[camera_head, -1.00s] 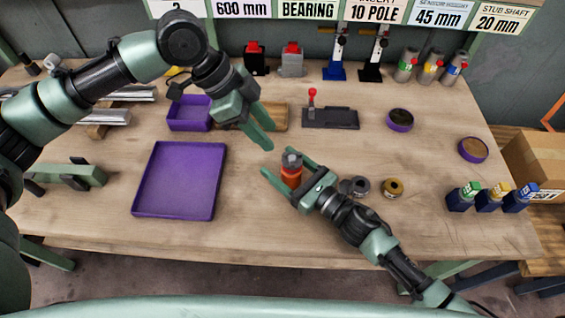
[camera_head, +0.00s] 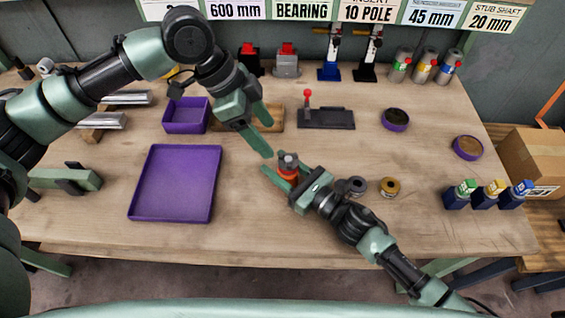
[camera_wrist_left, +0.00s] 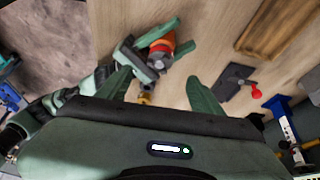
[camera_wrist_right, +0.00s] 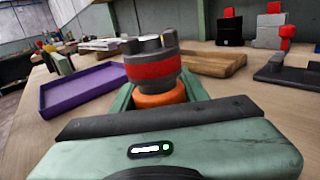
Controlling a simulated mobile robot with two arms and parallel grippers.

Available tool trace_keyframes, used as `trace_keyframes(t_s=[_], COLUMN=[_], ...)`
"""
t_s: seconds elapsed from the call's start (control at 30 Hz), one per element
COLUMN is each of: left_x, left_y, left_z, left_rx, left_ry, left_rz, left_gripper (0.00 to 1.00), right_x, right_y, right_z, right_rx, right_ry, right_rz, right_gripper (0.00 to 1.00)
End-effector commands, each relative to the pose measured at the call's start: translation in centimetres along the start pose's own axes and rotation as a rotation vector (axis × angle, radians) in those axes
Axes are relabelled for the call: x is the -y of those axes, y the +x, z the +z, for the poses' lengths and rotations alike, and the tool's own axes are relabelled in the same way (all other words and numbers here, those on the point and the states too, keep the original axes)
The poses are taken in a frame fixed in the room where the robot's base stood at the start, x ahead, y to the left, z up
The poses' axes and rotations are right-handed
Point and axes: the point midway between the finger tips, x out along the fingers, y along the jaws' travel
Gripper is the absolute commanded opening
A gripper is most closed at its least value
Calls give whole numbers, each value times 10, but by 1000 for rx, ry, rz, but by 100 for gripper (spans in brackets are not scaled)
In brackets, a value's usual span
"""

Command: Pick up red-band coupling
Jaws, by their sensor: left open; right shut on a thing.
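The red-band coupling (camera_head: 288,162) has a grey toothed top, a red band and an orange part below. It stands upright between the fingers of my right gripper (camera_head: 284,170), which is shut on it. In the right wrist view the coupling (camera_wrist_right: 152,66) rises above the fingers, which press its orange lower part. Its underside is hidden. My left gripper (camera_head: 270,137) is open and empty, just above and left of the coupling in the head view. The left wrist view shows the coupling (camera_wrist_left: 161,46) beyond the open left fingers.
A large purple tray (camera_head: 178,214) lies left, with a smaller purple bin (camera_head: 186,127) behind. A grey ring (camera_head: 357,186) and a brass ring (camera_head: 390,187) lie right of my right gripper. A dark fixture with a red knob (camera_head: 326,117) stands behind.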

Motion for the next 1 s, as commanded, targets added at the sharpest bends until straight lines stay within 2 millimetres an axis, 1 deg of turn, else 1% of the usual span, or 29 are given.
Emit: trace_keyframes(t_s=[0.03,0.2,0.3,0.43,0.5,0.57,0.8,0.9,1.0], left_x=[0,-1,-3,-4,-5,-5,-4,-3,-2], left_y=[1,3,0,-4,-3,2,39,49,54], left_z=[-10,-36,-49,-59,-60,-58,-40,-34,-32], left_rx=[35,219,316,400,424,433,434,433,432], left_ry=[-27,-193,-286,-372,-398,-409,-413,-412,-412], left_rz=[6,-13,-54,-106,-123,-130,-130,-131,-131], left_gripper=[66,66,66,66,66,66,66,66,66], right_x=[-1,-1,-1,0,0,0,-1,-1,-1], right_y=[0,0,0,0,0,0,0,0,0], right_z=[0,0,0,0,0,0,1,1,1], right_rx=[1,1,1,1,1,1,1,1,2], right_ry=[0,0,0,0,0,0,0,1,1], right_rz=[2,2,1,1,1,1,2,2,2], right_gripper=[0,0,0,0,0,0,0,0,0])
